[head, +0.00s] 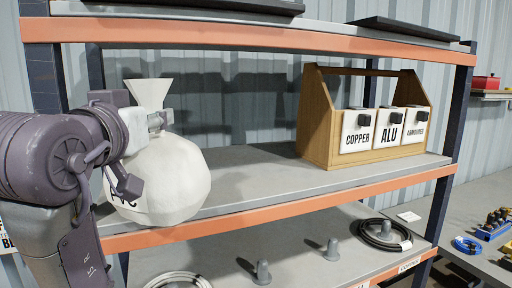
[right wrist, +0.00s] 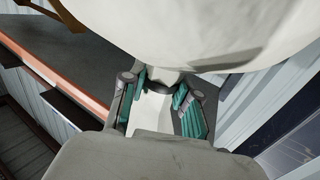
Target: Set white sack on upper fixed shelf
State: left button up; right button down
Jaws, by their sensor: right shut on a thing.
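The white sack (head: 165,185) hangs round and full below its pinched neck, at the left end of the middle shelf board (head: 250,180) in the head view. My right gripper (head: 155,121) is shut on the sack's neck, whose flared top shows above the fingers. The sack overlaps the board's orange front edge; I cannot tell whether its bottom touches the board. In the right wrist view the sack (right wrist: 215,35) fills the top, with its neck between the teal-padded fingers. My left gripper is not in view.
A wooden caddy (head: 318,135) with COPPER, ALU and a third label stands on the same board at the right. The board between is clear. An orange-edged shelf (head: 270,38) is above. A lower shelf (head: 300,225) holds coiled cables and grey pegs. A blue post stands at left.

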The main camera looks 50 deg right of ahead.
jog(key=shift+r, duration=0.15)
jog(key=shift+a+r+p, duration=0.1)
jog(key=shift+r+p, duration=0.15)
jog(key=shift+p, duration=0.05)
jog(key=w+d+p, duration=0.2)
jog(key=w, duration=0.1)
jog(key=shift+w+d+r, duration=0.15)
jog(key=shift+w, duration=0.15)
pick_arm(q)
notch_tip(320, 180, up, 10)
jog(key=p, duration=0.7)
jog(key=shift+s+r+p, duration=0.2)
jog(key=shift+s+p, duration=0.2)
pick_arm(e)
jog(key=w+d+f, duration=0.4)
jog(key=w+d, duration=0.3)
jog(key=w, duration=0.4)
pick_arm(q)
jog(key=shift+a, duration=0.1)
pick_arm(e)
jog(key=shift+a, duration=0.1)
